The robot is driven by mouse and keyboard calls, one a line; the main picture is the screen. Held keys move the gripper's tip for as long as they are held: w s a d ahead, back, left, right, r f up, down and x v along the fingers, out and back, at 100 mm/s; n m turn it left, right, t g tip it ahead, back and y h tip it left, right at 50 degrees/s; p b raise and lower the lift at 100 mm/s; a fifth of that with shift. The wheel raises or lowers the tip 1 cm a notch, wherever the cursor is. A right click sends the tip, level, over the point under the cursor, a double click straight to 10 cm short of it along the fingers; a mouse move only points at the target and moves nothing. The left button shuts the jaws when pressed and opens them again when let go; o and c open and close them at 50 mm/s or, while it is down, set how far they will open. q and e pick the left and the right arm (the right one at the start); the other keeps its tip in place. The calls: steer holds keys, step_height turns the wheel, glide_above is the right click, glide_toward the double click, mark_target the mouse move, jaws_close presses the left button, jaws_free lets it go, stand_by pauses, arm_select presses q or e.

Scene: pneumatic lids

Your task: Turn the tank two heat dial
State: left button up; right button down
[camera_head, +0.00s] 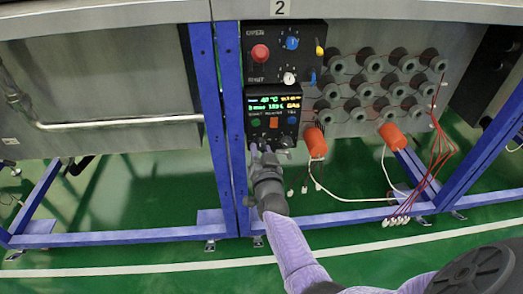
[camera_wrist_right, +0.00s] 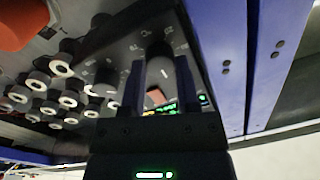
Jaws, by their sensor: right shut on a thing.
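The tank two control panel (camera_head: 274,100) hangs on the blue frame below a label reading 2 (camera_head: 280,7). Its lower box has a lit display and a row of dials along the bottom. My right gripper (camera_head: 266,150) reaches up to the left dial on that lower edge and mostly hides it. In the right wrist view, the grey heat dial (camera_wrist_right: 160,73) with a white pointer line stands between the two fingers, and the gripper is shut on it. A second dial (camera_head: 287,142) sits just to the right, free. My left gripper is not in view.
The upper box carries a red button (camera_head: 260,53), a blue knob (camera_head: 292,43) and a white knob (camera_head: 289,78). Several dark round fittings (camera_head: 370,60), orange plugs (camera_head: 316,142) and cables lie to the right. Blue uprights (camera_head: 207,100) stand close on the left.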

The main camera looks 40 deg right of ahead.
steer(key=shift+f, duration=0.1)
steer(key=c, duration=0.6)
jaws_free()
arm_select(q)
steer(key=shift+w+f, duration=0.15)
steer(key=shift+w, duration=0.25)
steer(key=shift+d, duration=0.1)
arm_select(e)
steer(key=shift+s+a+p, duration=0.15)
steer(key=shift+s+p, duration=0.1)
steer(key=shift+p, duration=0.05)
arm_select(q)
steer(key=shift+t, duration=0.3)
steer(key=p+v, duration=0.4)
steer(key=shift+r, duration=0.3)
arm_select(e)
steer(key=v, duration=0.9)
steer(key=shift+s+a, duration=0.15)
steer(key=shift+s, duration=0.05)
